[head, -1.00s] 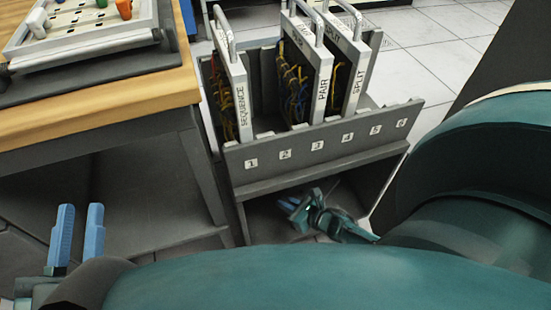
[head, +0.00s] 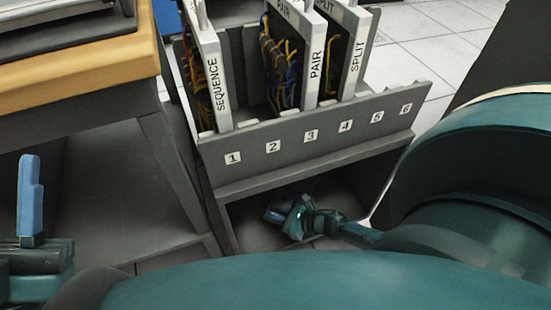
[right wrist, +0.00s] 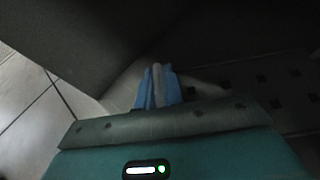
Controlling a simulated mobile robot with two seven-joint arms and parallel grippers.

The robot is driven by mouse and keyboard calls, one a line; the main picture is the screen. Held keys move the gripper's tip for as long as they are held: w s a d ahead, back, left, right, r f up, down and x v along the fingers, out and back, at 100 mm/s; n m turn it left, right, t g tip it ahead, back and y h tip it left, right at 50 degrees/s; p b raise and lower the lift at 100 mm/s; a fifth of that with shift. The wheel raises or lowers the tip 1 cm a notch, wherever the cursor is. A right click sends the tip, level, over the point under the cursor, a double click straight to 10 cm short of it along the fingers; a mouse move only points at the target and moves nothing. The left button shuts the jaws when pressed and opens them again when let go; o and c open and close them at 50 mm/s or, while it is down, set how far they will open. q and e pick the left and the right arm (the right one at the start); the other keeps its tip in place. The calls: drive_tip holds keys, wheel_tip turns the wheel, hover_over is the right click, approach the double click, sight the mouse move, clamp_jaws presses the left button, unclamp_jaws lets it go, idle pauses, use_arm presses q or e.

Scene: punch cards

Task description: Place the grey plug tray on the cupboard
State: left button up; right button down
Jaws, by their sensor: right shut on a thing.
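My right gripper (head: 278,215) is low inside the open compartment under the card rack. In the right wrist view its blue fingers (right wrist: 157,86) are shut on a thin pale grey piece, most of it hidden. A dark grey panel with several square holes (right wrist: 262,98) lies beside the fingers; it may be the grey plug tray, but the view is too dim to tell. My left gripper (head: 30,200) is at the left edge, empty; one blue finger stands upright with none close beside it. I cannot make out the cupboard for certain.
The grey card rack (head: 290,160) has slots numbered 1 to 6 and holds cards marked SEQUENCE (head: 213,85), PAIR (head: 315,70) and SPLIT (head: 355,60). A wood-topped desk (head: 90,75) stands at the left. Tiled floor (head: 410,65) shows behind the rack.

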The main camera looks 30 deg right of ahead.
drive_tip(key=shift+f, duration=0.7)
use_arm(q)
drive_tip(key=shift+s+r+m+g+h, duration=0.3)
drive_tip(key=shift+r+m+h, duration=0.3)
drive_tip(key=shift+m+h, duration=0.3)
use_arm(e)
drive_tip(key=shift+w+f, duration=0.1)
drive_tip(key=shift+f, duration=0.05)
drive_tip(key=c, duration=1.5)
unclamp_jaws()
